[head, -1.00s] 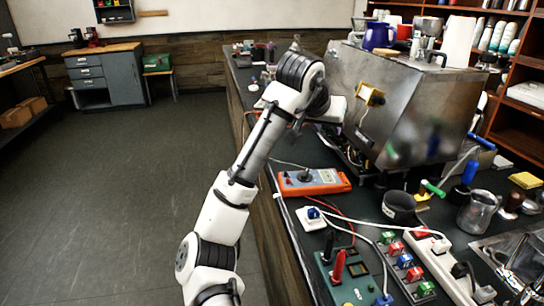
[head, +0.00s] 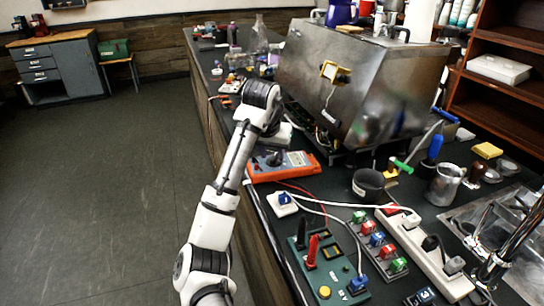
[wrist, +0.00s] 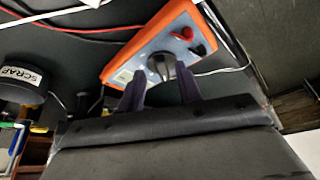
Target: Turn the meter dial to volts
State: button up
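The meter is an orange box with a grey face (head: 297,160), lying on the dark bench in front of the steel brewer; it also shows in the wrist view (wrist: 150,38). Its dark round dial (wrist: 161,67) has a raised grip. My gripper (wrist: 159,73) is open, with one dark finger on each side of the dial in the wrist view. Gaps show between fingers and dial, and I cannot tell how far the tips reach down beside it. The dial's pointer setting is not readable. In the head view my arm partly covers the meter's left end.
The steel brewer (head: 350,85) stands close behind the meter. A dark cup marked SCRAP (wrist: 22,80) sits nearby. A white power strip (head: 428,253), a green probe board (head: 325,270) and red and black leads lie in front. The floor at left is clear.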

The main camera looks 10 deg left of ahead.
jog(key=shift+x, duration=1)
grip_shut()
jog(key=shift+a+r+p, duration=0.1)
jog(key=shift+p, duration=0.2)
jog(key=m, duration=0.1)
jog(key=m+h+p, duration=0.1)
jog(key=m+p, duration=0.1)
jog(key=shift+w+a+r+m, duration=0.15)
jog(key=shift+a+m, duration=0.1)
jog(key=shift+m, duration=0.15)
jog(key=m+h+p, duration=0.1)
jog(key=m, duration=0.1)
jog(key=m+g+h+p, duration=0.1)
jog(key=m, duration=0.1)
jog(key=shift+w+a+m, duration=0.2)
jog(key=shift+a+m, duration=0.2)
jog(key=shift+f, duration=0.2)
